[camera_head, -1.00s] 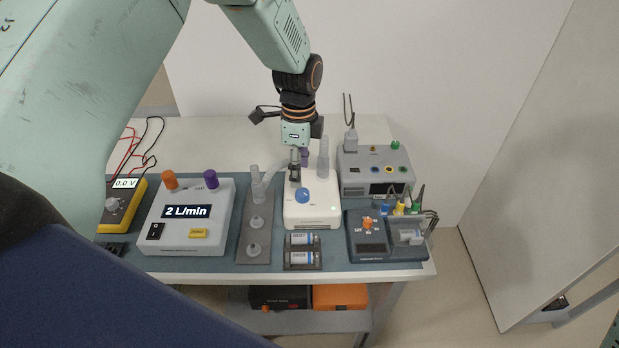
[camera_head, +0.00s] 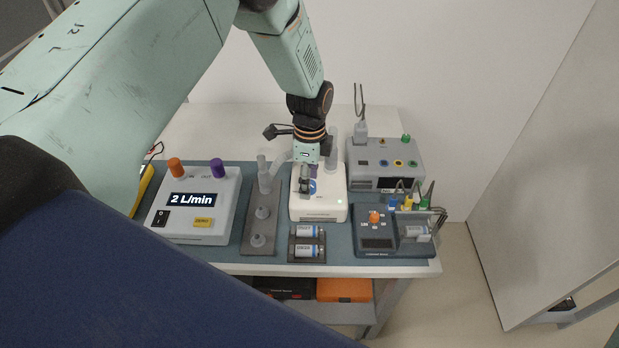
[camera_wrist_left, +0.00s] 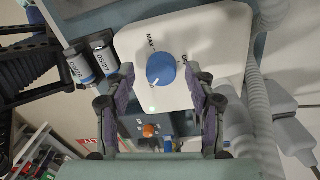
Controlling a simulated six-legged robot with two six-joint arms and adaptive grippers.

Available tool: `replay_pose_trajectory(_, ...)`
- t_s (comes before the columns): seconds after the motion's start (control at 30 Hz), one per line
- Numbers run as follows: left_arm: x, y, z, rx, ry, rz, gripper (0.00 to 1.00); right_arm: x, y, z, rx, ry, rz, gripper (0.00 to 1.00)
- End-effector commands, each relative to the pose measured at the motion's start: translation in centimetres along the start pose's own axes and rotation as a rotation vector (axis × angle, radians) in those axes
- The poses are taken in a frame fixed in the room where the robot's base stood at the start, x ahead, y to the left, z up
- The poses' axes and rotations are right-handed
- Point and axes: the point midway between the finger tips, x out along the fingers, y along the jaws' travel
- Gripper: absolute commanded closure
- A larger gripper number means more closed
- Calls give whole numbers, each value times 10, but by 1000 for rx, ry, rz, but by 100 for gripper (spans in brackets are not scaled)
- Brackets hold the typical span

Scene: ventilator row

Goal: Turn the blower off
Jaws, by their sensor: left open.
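The blower is a white box (camera_head: 320,208) with a blue knob (camera_head: 313,187) and a lit green light (camera_head: 339,201). In the head view my left gripper (camera_head: 307,184) is over the blower's top and partly hides the knob. In the left wrist view the blue knob (camera_wrist_left: 161,70) shows between the open fingers of my left gripper (camera_wrist_left: 160,77), with a gap on each side. The knob's white mark points to the lower left there, away from the "MAX" lettering. A second label beside the knob is partly readable. My right gripper is out of view.
A flow meter (camera_head: 190,222) reading 2 L/min stands left of the blower. A grey stand with ports (camera_head: 260,226) is between them. A battery holder (camera_head: 307,260) lies in front. A grey box (camera_head: 385,160) and a dark tester (camera_head: 375,243) stand to the right.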

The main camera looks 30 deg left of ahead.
Motion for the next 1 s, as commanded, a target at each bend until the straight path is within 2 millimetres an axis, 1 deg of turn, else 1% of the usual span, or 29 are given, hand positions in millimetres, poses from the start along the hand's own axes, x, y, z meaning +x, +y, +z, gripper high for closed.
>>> replay_pose_trajectory(0.23,1,-2,-1,0,0,0,45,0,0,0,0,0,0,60)
replay_pose_trajectory(0.87,0,-2,0,0,0,1,98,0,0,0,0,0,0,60)
replay_pose_trajectory(1.0,0,-2,0,-3,0,1,99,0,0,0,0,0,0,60)
